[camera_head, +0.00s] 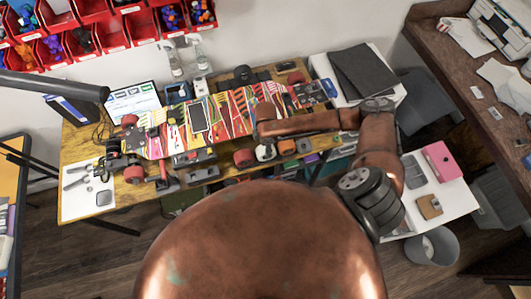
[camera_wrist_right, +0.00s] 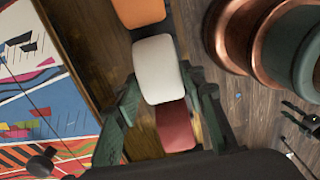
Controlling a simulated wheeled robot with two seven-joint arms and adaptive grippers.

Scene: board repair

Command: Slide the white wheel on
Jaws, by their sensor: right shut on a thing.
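The white wheel (camera_wrist_right: 157,62) lies between the two green fingers of my right gripper (camera_wrist_right: 162,82) in the right wrist view, and the gripper is shut on it. In the head view the white wheel (camera_head: 265,152) shows at the table's front edge, just below the end of my right arm. The patterned skateboard deck (camera_head: 228,112) lies along the table behind it. Part of its coloured surface also shows at the left of the wrist view (camera_wrist_right: 40,75). My left gripper is in neither view.
An orange wheel (camera_head: 287,147) and a red wheel (camera_head: 244,158) flank the white wheel closely. Tools lie on a white sheet (camera_head: 88,205) at left. Spray bottles (camera_head: 174,62) stand behind. The table (camera_head: 220,182) is crowded.

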